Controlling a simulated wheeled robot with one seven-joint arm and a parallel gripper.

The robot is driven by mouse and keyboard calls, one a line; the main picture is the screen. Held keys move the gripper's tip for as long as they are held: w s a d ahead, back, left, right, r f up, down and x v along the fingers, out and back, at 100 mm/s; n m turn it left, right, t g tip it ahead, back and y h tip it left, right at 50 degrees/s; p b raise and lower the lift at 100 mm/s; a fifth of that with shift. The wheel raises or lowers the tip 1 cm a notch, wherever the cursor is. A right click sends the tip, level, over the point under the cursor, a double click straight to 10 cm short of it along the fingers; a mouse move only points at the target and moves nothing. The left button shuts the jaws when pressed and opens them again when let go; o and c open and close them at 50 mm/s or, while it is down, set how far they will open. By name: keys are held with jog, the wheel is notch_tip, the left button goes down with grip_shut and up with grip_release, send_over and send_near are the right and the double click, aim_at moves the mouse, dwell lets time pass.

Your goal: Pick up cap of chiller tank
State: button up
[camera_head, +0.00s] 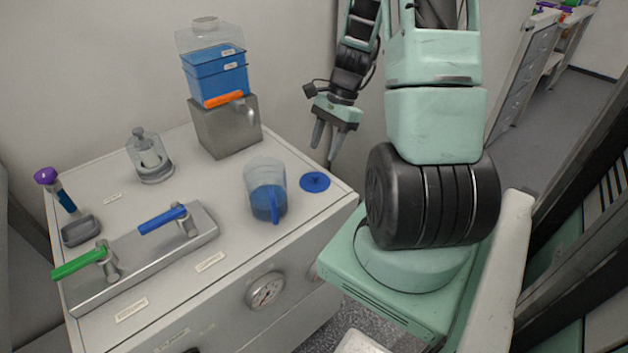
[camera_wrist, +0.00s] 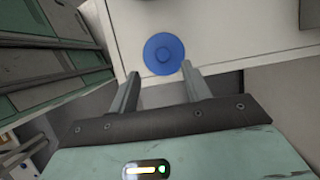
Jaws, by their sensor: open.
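A round blue cap (camera_head: 314,181) with a small central knob lies flat on the white bench top near its right edge. It also shows in the wrist view (camera_wrist: 164,53), just beyond and between my fingertips. My gripper (camera_head: 324,155) is open and empty, with its fingers pointing down above the bench's right edge, behind the cap. In the wrist view my gripper (camera_wrist: 160,72) has its two fingers spread about the cap's width. The clear tank (camera_head: 211,40) with blue liquid stands on a grey metal block at the back.
A clear jug (camera_head: 266,190) of blue liquid stands just left of the cap. A glass vessel (camera_head: 150,158) and a valve manifold (camera_head: 147,262) with blue and green handles stand further left. Bench between jug and metal block is clear.

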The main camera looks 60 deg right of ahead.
aim_at(315, 174)
jog(key=x, duration=0.7)
jog(key=shift+w+d+f, duration=0.1)
jog(key=shift+w+f, duration=0.1)
jog(key=shift+f, duration=0.05)
grip_shut()
